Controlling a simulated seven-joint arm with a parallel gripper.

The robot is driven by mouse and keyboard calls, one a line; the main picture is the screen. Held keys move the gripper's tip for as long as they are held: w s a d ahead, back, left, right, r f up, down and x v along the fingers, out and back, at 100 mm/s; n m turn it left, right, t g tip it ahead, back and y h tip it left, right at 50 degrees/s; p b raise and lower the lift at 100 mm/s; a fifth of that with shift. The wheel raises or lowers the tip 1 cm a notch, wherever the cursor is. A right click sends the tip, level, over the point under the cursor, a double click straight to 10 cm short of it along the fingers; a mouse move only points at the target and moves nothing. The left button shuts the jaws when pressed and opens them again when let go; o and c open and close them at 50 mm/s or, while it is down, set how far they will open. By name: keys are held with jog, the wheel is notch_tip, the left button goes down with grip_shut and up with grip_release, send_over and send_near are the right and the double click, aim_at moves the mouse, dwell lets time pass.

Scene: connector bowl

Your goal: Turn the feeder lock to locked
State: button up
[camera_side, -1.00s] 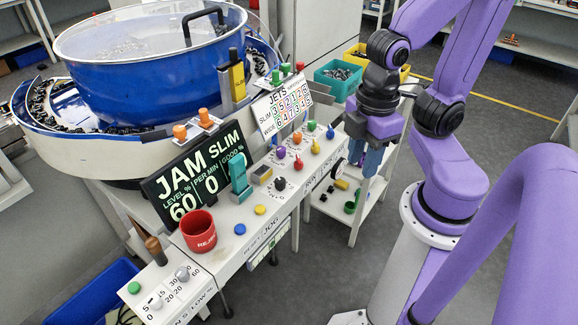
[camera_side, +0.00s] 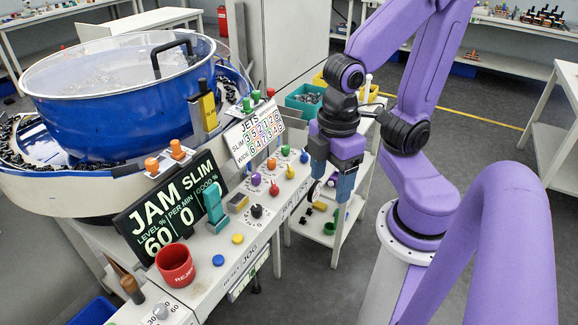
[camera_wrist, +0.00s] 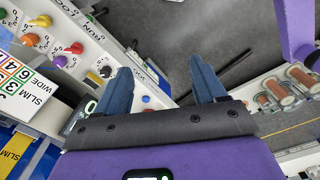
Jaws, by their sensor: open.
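My gripper (camera_side: 331,192) hangs with its two blue fingers apart and empty, just off the right end of the white control panel (camera_side: 222,262). In the wrist view the fingers (camera_wrist: 162,78) point past the panel's edge toward the floor, with nothing between them. The panel top carries coloured knobs: red (camera_side: 273,188), yellow (camera_side: 290,172), purple (camera_side: 255,179), black (camera_side: 256,211), blue (camera_side: 304,156) and orange (camera_side: 271,163).
The blue bowl feeder (camera_side: 120,105) stands at left, with a JAM display (camera_side: 165,212) before it. A red cup (camera_side: 175,265), a teal upright handle (camera_side: 214,208) and a brown lever (camera_side: 128,284) rise from the panel. A shelved white stand (camera_side: 343,228) is under my gripper.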

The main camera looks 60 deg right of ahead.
jog(key=w+d+m+g+h, duration=0.1)
jog(key=w+d+h, duration=0.15)
jog(key=w, duration=0.75)
jog(key=w+d+m+g+h, duration=0.15)
jog(key=w+d, duration=0.25)
jog(key=w, duration=0.7)
send_near(290, 167)
jog(key=shift+m+g+y, duration=0.3)
jog(key=shift+m+g, duration=0.15)
jog(key=x, duration=0.8)
jog(key=shift+w+d, duration=0.3)
jog(key=shift+w, duration=0.1)
jog(key=c, duration=1.1)
